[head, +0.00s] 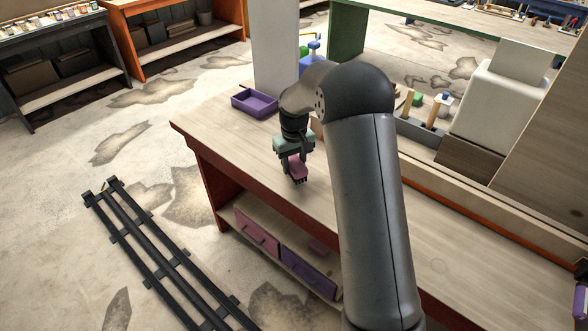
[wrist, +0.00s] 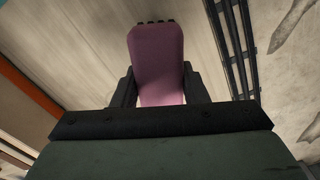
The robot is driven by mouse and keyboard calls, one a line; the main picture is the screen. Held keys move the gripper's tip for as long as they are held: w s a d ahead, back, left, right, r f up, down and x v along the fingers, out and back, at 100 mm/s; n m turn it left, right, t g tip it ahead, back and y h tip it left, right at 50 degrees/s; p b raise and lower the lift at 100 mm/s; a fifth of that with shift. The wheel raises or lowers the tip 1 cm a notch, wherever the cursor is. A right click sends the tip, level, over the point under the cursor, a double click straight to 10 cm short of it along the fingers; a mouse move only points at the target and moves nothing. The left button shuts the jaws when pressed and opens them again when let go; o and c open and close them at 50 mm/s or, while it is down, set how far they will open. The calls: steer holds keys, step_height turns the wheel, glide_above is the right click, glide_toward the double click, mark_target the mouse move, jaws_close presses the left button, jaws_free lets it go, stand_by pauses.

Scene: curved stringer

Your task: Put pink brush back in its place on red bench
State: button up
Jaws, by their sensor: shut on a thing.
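The pink brush (head: 298,172) is held in my gripper (head: 296,167) over the pale wooden top of the red bench (head: 225,130). In the head view it is small and partly covered by the fingers. In the wrist view the brush (wrist: 157,55) sits between the two dark fingers of my gripper (wrist: 158,88), its broad pink face toward the camera and a row of dark tufts along its far end. I cannot tell whether the brush touches the bench top.
A purple tray (head: 255,103) stands at the bench's back left. A pink box (head: 256,232) and a purple box (head: 308,272) lie on the lower shelf. A grey holder (head: 420,131) and a white block (head: 495,105) stand to the right. The bench top's left part is clear.

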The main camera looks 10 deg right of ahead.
steer(key=shift+f, duration=1.55)
steer(key=shift+f, duration=0.1)
steer(key=shift+f, duration=0.2)
steer(key=o, duration=1.3)
steer(key=shift+r, duration=0.1)
